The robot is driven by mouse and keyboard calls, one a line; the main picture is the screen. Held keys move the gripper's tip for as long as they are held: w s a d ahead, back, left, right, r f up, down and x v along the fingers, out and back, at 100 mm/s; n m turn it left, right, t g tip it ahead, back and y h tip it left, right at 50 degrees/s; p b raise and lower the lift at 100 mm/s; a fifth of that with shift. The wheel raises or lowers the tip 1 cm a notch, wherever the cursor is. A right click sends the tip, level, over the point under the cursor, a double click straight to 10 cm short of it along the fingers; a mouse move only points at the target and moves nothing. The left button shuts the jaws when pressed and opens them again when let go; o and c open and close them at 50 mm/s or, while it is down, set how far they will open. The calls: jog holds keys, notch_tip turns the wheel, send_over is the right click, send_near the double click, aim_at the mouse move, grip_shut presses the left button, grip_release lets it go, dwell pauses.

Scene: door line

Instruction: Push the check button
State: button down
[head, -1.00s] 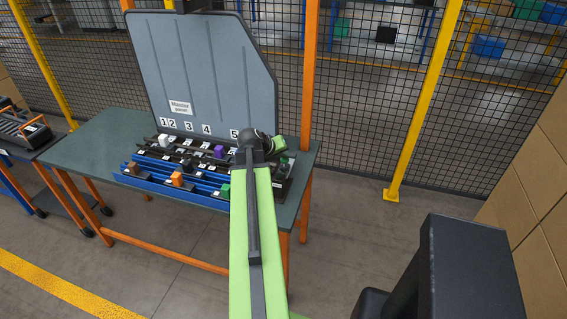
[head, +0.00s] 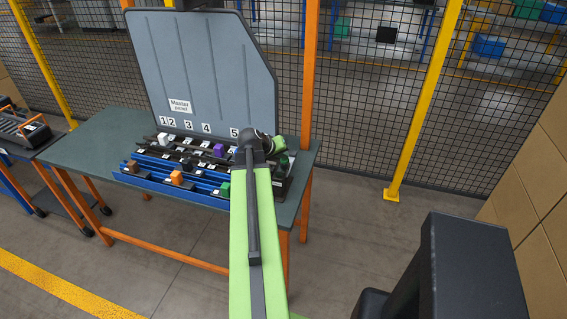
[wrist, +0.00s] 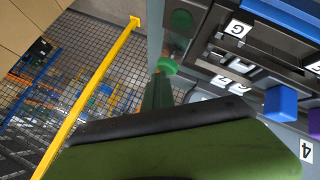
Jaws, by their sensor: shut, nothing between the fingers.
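A round green button-like cap (wrist: 168,66) shows in the wrist view, right at the tip of my gripper (wrist: 160,80). The green fingers are shut and empty, pointing at it. Tip and cap overlap in the picture, so I cannot tell whether they touch. A second, dimmer green round part (wrist: 181,20) lies beyond it. In the head view my gripper (head: 278,145) is over the right end of the bench rack, and a dark green part (head: 283,160) shows just below it. My arm hides some of the rack. I see no readable check label.
The green-topped bench (head: 85,140) bears a grey numbered board (head: 205,70) and blue rails (head: 150,178) with coloured blocks, including a purple block (wrist: 281,103). A mesh fence with a yellow post (head: 420,110) stands behind. Cartons (head: 535,190) are at the right. Floor in front is clear.

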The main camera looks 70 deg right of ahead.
aim_at(283, 160)
dwell(0.3)
jog(key=shift+r+p, duration=0.4)
jog(key=shift+p, duration=0.1)
notch_tip(283, 160, up, 6)
jog(key=p, duration=0.6)
jog(key=shift+w, duration=0.1)
dwell(0.4)
